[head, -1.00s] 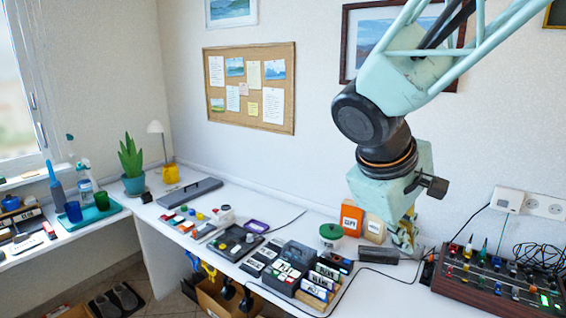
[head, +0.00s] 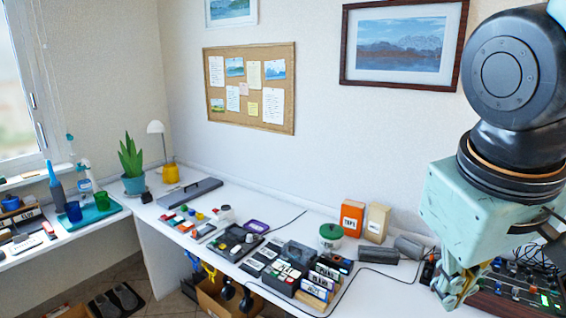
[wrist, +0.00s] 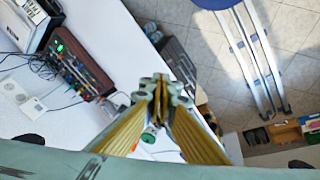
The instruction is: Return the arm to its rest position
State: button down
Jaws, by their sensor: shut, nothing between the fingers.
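My gripper (head: 455,290) hangs at the right side of the head view, at the end of my pale green arm. Its fingers point down and sit left of and in front of the dark mixer panel (head: 520,282). In the wrist view the yellow-sided fingers (wrist: 160,98) meet at their tips, and nothing shows between them. The mixer panel also shows at the upper left of the wrist view (wrist: 80,62).
An orange box (head: 352,218), a beige box (head: 377,222) and a green-lidded jar (head: 331,236) stand at the back of the white desk. Labelled discs and cases (head: 290,268) crowd its middle.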

jog(key=s+a+m+y, duration=0.2)
jog(key=s+a, duration=0.1)
jog(key=s, duration=0.4)
jog(key=shift+s+a+r+t, duration=0.25)
jog(key=shift+s+a+t, duration=0.05)
jog(key=shift+s+t, duration=0.1)
dwell(1.7)
